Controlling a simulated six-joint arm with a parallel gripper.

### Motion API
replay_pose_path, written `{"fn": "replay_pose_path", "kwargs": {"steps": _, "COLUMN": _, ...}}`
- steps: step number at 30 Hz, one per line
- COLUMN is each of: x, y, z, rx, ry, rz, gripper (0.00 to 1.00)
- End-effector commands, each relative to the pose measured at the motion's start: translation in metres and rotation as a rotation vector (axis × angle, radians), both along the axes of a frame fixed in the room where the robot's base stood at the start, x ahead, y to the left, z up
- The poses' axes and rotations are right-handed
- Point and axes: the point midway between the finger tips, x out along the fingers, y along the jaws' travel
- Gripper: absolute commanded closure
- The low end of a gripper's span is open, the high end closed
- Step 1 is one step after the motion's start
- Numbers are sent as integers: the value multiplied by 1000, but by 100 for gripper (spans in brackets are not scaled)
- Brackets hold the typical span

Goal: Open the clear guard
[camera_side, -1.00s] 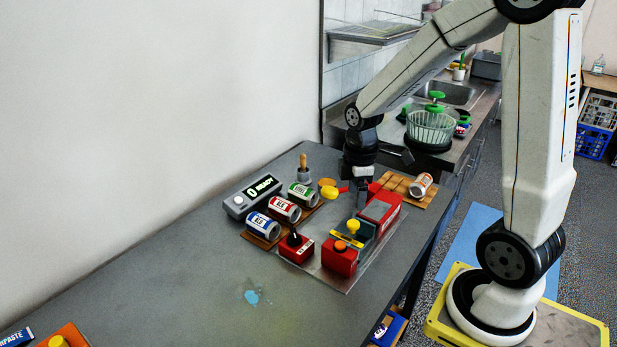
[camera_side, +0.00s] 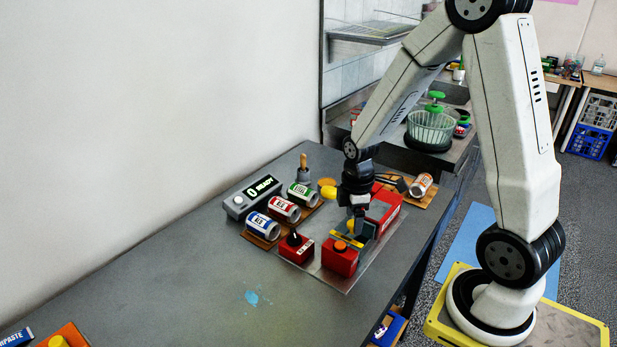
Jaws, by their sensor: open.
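The clear guard is too small and see-through to make out for sure. A dark green device (camera_side: 367,231) with a yellow bar (camera_side: 346,240) along its front sits on a metal plate between two red boxes, and the guard may be part of it. My gripper (camera_side: 355,226) points down directly over this device, its fingers just above or at the yellow bar. The fingers hide the device's yellow knob. I see nothing held between them; whether they touch the device I cannot tell.
A red box with an orange button (camera_side: 340,258) stands in front, a red switch box (camera_side: 296,247) left of it, and a long red box (camera_side: 384,209) behind. Several cans (camera_side: 285,209) and a READY display (camera_side: 252,197) lie left. The near table (camera_side: 210,270) is mostly clear.

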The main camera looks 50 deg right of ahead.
Motion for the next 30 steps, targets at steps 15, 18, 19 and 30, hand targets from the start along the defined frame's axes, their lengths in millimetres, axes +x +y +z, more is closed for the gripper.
{"fn": "replay_pose_path", "kwargs": {"steps": 15, "x": 0, "y": 0, "z": -10, "rx": 0, "ry": 0, "rz": 0, "gripper": 21}}
{"fn": "replay_pose_path", "kwargs": {"steps": 18, "x": 0, "y": 0, "z": -10, "rx": 0, "ry": 0, "rz": 0, "gripper": 53}}
{"fn": "replay_pose_path", "kwargs": {"steps": 19, "x": 0, "y": 0, "z": -10, "rx": 0, "ry": 0, "rz": 0, "gripper": 63}}
{"fn": "replay_pose_path", "kwargs": {"steps": 30, "x": 0, "y": 0, "z": -10, "rx": 0, "ry": 0, "rz": 0, "gripper": 100}}
